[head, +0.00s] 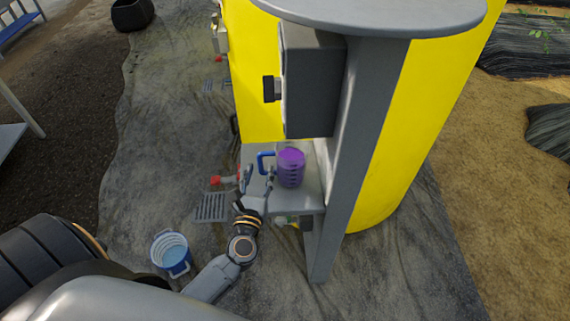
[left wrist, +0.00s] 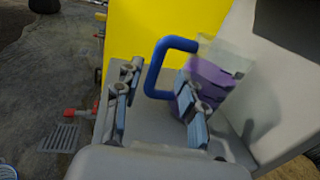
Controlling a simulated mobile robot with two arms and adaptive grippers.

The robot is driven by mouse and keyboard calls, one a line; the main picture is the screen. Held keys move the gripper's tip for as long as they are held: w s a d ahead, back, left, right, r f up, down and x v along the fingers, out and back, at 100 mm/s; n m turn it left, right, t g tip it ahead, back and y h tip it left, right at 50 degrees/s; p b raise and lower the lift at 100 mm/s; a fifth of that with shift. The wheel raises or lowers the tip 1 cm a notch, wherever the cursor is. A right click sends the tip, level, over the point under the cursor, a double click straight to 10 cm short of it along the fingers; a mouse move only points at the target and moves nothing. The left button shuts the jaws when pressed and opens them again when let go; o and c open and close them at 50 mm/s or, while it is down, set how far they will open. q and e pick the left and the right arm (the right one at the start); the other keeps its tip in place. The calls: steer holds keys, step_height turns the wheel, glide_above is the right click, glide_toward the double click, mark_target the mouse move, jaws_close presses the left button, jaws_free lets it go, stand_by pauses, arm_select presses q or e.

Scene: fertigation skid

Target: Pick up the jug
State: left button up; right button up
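The jug (head: 291,171) is see-through with purple liquid in it and a blue handle. It stands upright on a grey shelf (head: 310,197), its handle to the left. My left gripper (head: 257,180) is just in front of the handle side. In the left wrist view, the gripper (left wrist: 157,112) is open, its two fingers spread apart. The jug (left wrist: 212,78) shows there behind the right finger, which hides part of it. The blue handle (left wrist: 154,72) lies ahead, between the fingers' lines. Whether a finger touches the jug I cannot tell. My right gripper is not in view.
A grey post (head: 362,130) and grey box (head: 312,82) stand close right of and above the jug, before a yellow tank (head: 425,110). A red-handled valve (head: 217,180) is left of the shelf. A blue-and-white bucket (head: 172,252) stands on the ground near a grate (head: 212,207).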

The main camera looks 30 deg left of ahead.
mark_target(259, 164)
arm_select(q)
steer(key=x, duration=0.4)
steer(key=shift+w+a+f, duration=0.1)
steer(key=shift+a, duration=0.2)
jaws_close()
